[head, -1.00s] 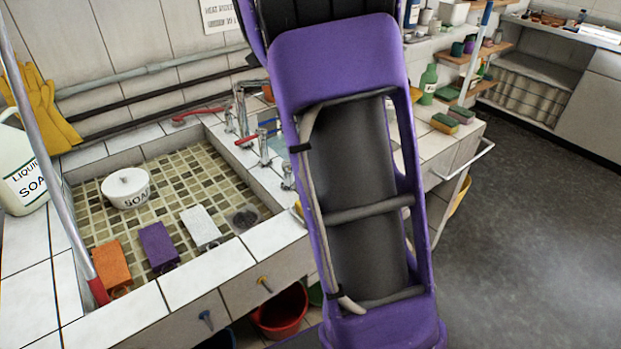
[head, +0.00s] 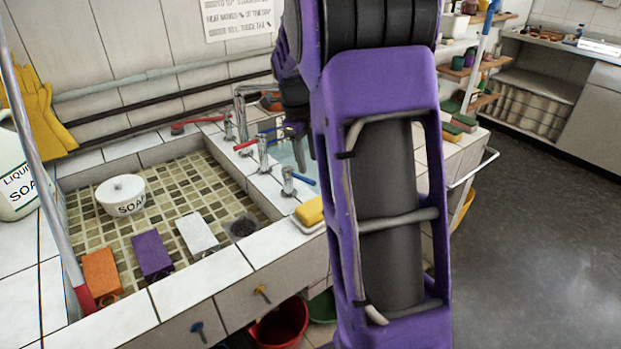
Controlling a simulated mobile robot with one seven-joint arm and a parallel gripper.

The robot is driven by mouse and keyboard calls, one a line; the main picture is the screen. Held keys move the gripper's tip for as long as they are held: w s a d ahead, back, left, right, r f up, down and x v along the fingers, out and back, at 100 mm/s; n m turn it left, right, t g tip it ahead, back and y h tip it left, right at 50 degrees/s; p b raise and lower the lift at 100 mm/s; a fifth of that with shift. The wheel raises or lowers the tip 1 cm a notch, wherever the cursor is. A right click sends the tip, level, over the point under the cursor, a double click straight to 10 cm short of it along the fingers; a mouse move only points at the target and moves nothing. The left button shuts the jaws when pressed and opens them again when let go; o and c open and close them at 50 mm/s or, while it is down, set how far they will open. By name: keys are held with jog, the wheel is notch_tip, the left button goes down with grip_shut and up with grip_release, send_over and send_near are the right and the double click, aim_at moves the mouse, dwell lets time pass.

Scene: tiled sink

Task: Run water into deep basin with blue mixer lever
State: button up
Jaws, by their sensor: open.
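Several chrome taps stand on the tiled ledge between two basins. A blue lever (head: 303,179) tops the front tap. Another blue lever (head: 268,129) shows beside the middle tap, which has a red lever (head: 245,145). I cannot tell which blue one is the mixer's. A tall curved spout (head: 241,100) rises behind. The deep basin (head: 309,166) shows only as a pale blue strip right of the taps; my arm hides the rest.
The left tiled basin (head: 80,200) holds a white soap bowl (head: 121,195) and orange, purple and white blocks. A yellow sponge (head: 310,211) sits right of the front tap. A slanted pole (head: 45,170) crosses the left. Floor (head: 540,250) at right is clear.

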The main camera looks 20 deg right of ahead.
aim_at(311, 181)
jog(key=x, duration=0.6)
jog(key=shift+f+b, duration=0.1)
jog(key=shift+b, duration=0.2)
jog(key=shift+c, duration=0.3)
grip_shut()
dwell(0.8)
